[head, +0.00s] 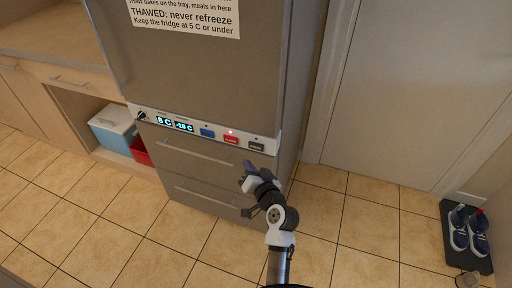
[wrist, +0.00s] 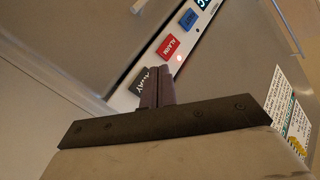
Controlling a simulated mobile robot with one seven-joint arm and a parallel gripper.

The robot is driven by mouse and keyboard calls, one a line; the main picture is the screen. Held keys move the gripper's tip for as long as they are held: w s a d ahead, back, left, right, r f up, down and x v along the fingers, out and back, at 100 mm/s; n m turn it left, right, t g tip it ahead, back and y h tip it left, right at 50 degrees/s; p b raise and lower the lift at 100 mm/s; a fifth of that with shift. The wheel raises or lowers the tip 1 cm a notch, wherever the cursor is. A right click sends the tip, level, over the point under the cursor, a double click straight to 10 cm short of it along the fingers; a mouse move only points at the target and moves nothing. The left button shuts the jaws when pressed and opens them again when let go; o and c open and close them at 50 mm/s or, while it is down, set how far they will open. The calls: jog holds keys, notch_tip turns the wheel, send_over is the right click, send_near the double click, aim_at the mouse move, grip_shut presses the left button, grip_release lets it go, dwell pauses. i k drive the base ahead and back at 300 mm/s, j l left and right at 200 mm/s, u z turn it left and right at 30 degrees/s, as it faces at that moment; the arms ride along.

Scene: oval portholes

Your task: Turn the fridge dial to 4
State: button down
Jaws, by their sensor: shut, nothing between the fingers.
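The fridge (head: 205,75) is a tall grey unit with a white control strip across its front. The small dark dial (head: 141,115) sits at the strip's left end, beside displays reading about 8 C (head: 164,121) and -18 C (head: 184,126). The dial's number marks are too small to read, and the dial is outside the wrist view. My gripper (head: 249,165) is shut and empty, in front of the strip's right part and well to the right of the dial. In the wrist view its fingertips (wrist: 157,80) overlap the area by the dark AWAY button (wrist: 146,82).
Drawer handles (head: 195,153) project below. Shoes (head: 468,230) lie on a mat at right. The tiled floor is mostly clear.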

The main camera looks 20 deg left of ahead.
aim_at(141, 114)
jog(key=u, duration=1.35)
